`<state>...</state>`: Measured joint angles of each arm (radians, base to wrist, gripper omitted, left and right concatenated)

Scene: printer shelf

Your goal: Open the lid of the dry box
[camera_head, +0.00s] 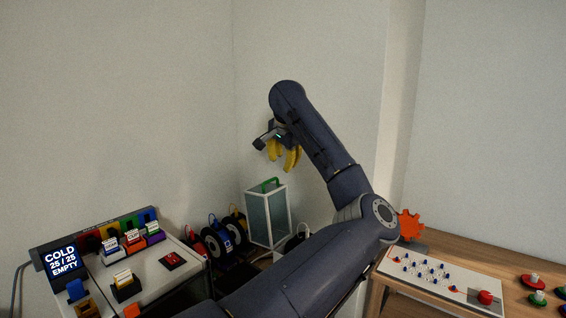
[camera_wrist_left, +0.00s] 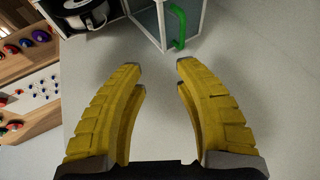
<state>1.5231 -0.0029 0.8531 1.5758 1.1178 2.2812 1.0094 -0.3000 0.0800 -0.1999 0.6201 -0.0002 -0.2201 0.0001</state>
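The dry box (camera_head: 267,222) is a clear-sided box with a white frame, standing left of centre in the head view. A green handle (camera_head: 264,185) sits on its top, which looks closed. In the left wrist view the box (camera_wrist_left: 149,22) and its green handle (camera_wrist_left: 178,26) show at the top edge, ahead of the fingertips. My left gripper (camera_head: 283,160) has yellow fingers and hangs above the box, apart from it. In the left wrist view the left gripper (camera_wrist_left: 155,77) is open and empty. My right gripper is not in view.
Filament spools (camera_head: 222,245) stand left of the box. A printer-like unit with coloured slots (camera_head: 130,245) is at the far left. A wooden table (camera_head: 430,262) at right holds a white pegged board (camera_head: 440,277) and an orange gear (camera_head: 411,224). My arm crosses the middle.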

